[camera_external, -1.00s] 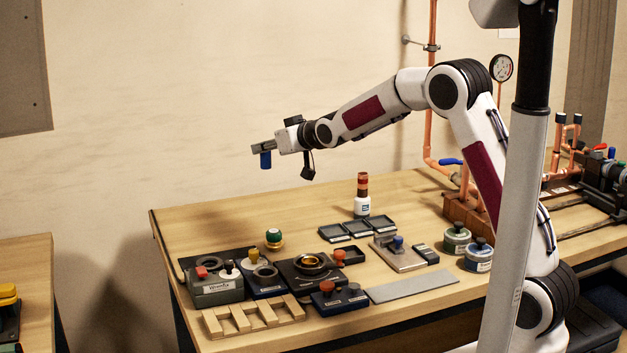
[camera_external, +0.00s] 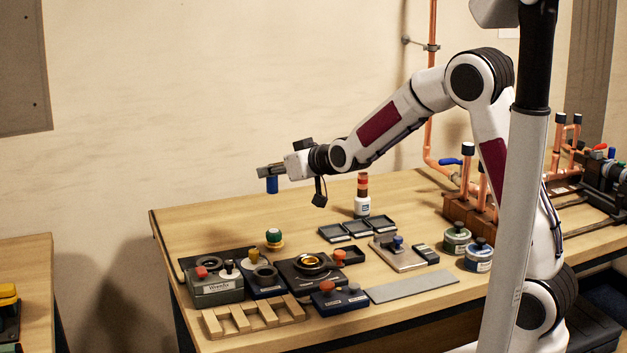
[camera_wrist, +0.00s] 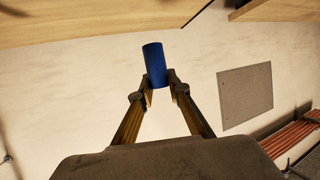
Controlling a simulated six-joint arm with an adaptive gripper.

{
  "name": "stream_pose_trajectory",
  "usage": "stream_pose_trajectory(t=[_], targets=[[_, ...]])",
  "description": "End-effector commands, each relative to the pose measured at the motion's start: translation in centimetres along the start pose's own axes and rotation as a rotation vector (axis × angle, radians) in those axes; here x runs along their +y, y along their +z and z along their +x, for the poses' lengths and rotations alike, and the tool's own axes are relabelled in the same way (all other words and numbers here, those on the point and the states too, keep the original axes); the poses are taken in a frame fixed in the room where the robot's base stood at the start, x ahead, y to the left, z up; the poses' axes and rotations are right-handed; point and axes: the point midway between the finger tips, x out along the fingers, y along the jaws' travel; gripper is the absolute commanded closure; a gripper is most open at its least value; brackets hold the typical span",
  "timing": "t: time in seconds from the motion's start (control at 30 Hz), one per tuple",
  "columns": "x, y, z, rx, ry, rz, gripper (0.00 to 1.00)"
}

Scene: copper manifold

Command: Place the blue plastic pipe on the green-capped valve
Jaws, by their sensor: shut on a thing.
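My gripper (camera_external: 268,172) is shut on the blue plastic pipe (camera_external: 272,185), which hangs upright well above the back of the table. In the wrist view the blue pipe (camera_wrist: 154,64) sits between the two fingertips of my gripper (camera_wrist: 160,88). The green-capped valve (camera_external: 273,236) stands on the table below the gripper, with a green top and a yellow-orange base. It is apart from the pipe and does not show clearly in the wrist view.
A stack of brown and red rings on a white bottle (camera_external: 362,205) stands at the back. Dark trays (camera_external: 356,227), boxes with knobs (camera_external: 215,288), a wooden rack (camera_external: 252,318) and round canisters (camera_external: 478,256) crowd the table (camera_external: 190,220). Copper pipes (camera_external: 482,185) rise at right.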

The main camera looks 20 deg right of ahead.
Motion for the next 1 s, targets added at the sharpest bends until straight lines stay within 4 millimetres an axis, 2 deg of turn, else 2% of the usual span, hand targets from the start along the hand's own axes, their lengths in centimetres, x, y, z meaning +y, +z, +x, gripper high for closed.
stream_pose_trajectory(t=[0.37,0.8,1.0], targets=[[0.0,0.3,0.2,-0.002,0.000,0.001,0.96],[0.0,5.1,2.1,-0.003,-0.001,0.001,0.96],[0.0,5.8,2.4,0.000,0.000,0.001,0.96]])
